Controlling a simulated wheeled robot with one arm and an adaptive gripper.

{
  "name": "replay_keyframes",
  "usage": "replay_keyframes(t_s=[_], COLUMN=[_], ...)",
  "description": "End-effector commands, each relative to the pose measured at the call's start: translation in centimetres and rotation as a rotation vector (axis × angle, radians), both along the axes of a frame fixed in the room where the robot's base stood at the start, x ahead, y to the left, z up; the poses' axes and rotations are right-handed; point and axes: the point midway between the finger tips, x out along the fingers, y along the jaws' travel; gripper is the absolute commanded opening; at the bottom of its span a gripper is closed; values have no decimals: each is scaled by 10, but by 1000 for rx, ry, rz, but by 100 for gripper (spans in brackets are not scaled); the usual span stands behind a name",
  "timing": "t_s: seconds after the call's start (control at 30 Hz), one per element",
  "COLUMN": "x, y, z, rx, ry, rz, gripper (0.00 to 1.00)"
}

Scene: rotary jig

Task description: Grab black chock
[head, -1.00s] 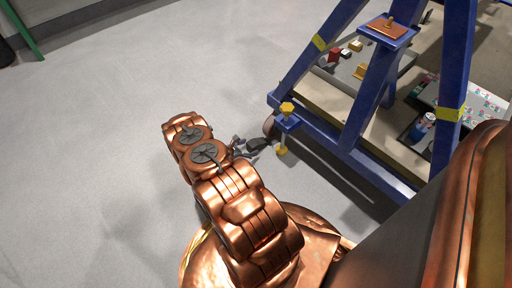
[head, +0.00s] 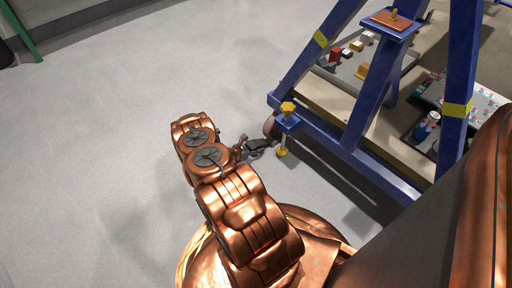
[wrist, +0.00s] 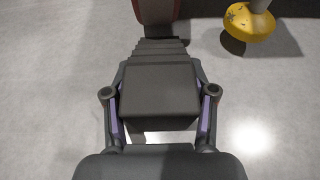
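The black chock (wrist: 158,92) is a dark block with a stepped, ribbed far slope, in the middle of the wrist view. It lies on the floor, its far end against or just in front of a reddish caster wheel (wrist: 157,10). My gripper (wrist: 160,100) is open around the chock, one finger with a purple pad close along each side. Whether the pads touch it is hard to tell. In the head view my gripper (head: 257,149) is low beside the caster wheel (head: 271,127), and the chock can hardly be told from the dark fingers.
A blue jig frame (head: 345,150) stands to the right, with a yellow-footed levelling screw (head: 282,152) close to my gripper. That yellow foot (wrist: 249,25) shows at upper right in the wrist view. Open grey floor (head: 90,130) lies to the left.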

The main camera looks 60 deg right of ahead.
Motion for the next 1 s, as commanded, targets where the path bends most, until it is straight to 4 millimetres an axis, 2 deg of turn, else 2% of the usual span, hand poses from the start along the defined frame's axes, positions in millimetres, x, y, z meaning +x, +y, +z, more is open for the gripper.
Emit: replay_keyframes(t_s=[0.07,0.43,0.77,1.0], x=[0,0,0,0], y=[0,0,0,0], z=[0,0,1,13], rx=[0,0,0,0], ry=[0,0,0,0], rz=[0,0,1,0], gripper=[45,6,5,5])
